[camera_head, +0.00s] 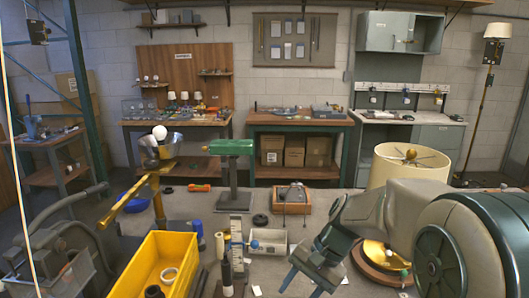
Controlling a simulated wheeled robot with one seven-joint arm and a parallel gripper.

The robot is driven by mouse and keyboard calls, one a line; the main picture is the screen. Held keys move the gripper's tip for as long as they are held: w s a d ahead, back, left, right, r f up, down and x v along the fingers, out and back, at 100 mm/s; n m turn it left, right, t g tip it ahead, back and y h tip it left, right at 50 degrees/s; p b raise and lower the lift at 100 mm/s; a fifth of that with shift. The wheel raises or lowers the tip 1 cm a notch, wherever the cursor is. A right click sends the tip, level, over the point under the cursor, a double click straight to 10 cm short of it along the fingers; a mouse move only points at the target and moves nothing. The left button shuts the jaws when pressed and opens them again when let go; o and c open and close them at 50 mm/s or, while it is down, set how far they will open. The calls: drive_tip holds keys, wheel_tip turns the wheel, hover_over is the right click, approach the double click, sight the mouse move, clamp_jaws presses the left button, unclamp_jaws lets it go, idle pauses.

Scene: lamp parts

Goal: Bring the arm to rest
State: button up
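My gripper (304,284) hangs low over the front of the worktable, right of centre. Its two blue fingers point down and stand apart, with nothing seen between them. My arm comes in from the right edge. A cream lampshade (392,170) with a brass knob on top stands behind my arm. A brass lamp base (376,256) on a round wooden board sits right of my gripper, partly hidden by my arm.
A yellow bin (150,262) with rings inside stands front left. A brass arm with a white bulb (160,132) is behind it. A green-topped stand (232,150) rises mid-table. A small wooden tray (291,205) and a white box (268,240) lie near my gripper.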

drive_tip(key=s+d+r+n+t+h, duration=0.2)
drive_tip(key=s+d+n+t+h, duration=0.2)
drive_tip(key=s, duration=0.8)
drive_tip(key=d+n+h, duration=0.1)
drive_tip(key=d+n, duration=0.1)
drive_tip(key=d, duration=0.1)
drive_tip(key=shift+s+d+h, duration=0.3)
drive_tip(key=shift+s+d, duration=0.05)
drive_tip(key=shift+c, duration=1)
